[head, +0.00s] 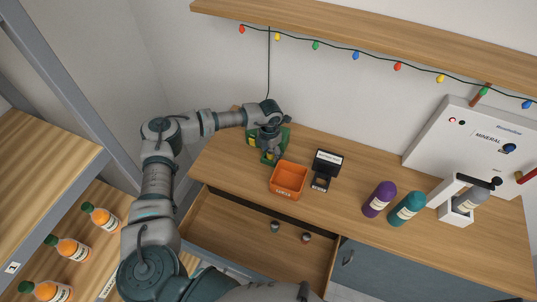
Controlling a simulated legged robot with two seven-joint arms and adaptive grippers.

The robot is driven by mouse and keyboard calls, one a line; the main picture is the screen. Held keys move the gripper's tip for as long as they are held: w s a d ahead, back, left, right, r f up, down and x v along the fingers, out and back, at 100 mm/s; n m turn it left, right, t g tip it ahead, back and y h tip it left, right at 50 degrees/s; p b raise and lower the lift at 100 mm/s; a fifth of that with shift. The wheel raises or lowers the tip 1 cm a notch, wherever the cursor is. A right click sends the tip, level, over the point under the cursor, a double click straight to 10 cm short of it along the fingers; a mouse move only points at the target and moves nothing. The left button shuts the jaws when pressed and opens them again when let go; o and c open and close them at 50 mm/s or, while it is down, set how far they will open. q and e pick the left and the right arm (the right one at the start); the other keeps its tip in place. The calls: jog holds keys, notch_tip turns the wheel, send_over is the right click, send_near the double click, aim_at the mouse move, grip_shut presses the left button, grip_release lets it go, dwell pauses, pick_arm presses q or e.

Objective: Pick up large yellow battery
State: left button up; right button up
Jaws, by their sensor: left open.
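A green tray or holder (284,136) stands at the back left of the wooden counter. A small yellow piece (251,140) shows at its left side; it may be the large yellow battery, but it is too small and too covered to be sure. My left gripper (270,154) points down over the green holder, just right of the yellow piece. Its jaws are open, and I see nothing held between them. The gripper and wrist hide much of the holder. My right gripper is not in view.
An orange bin (289,180) and a black open box (325,168) stand right of the holder. Purple (379,199) and teal (407,209) bottles stand near a white dispenser (470,145). An open drawer (255,238) holds two small items. A wooden shelf (380,38) with lights hangs above.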

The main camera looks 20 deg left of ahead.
pick_arm(q)
jog(key=shift+w+d+f, duration=0.1)
jog(key=shift+w+f, duration=0.25)
jog(key=shift+w, duration=0.1)
jog(key=shift+d+r, duration=0.1)
jog(key=shift+r, duration=0.15)
jog(key=c, duration=1)
jog(key=shift+o, duration=0.2)
jog(key=shift+r, duration=0.2)
notch_tip(320, 180, up, 10)
jog(key=shift+f+b, duration=0.15)
jog(key=shift+b, duration=0.25)
grip_shut()
jog(key=o, duration=1.3)
grip_release()
jog(key=shift+a, duration=0.2)
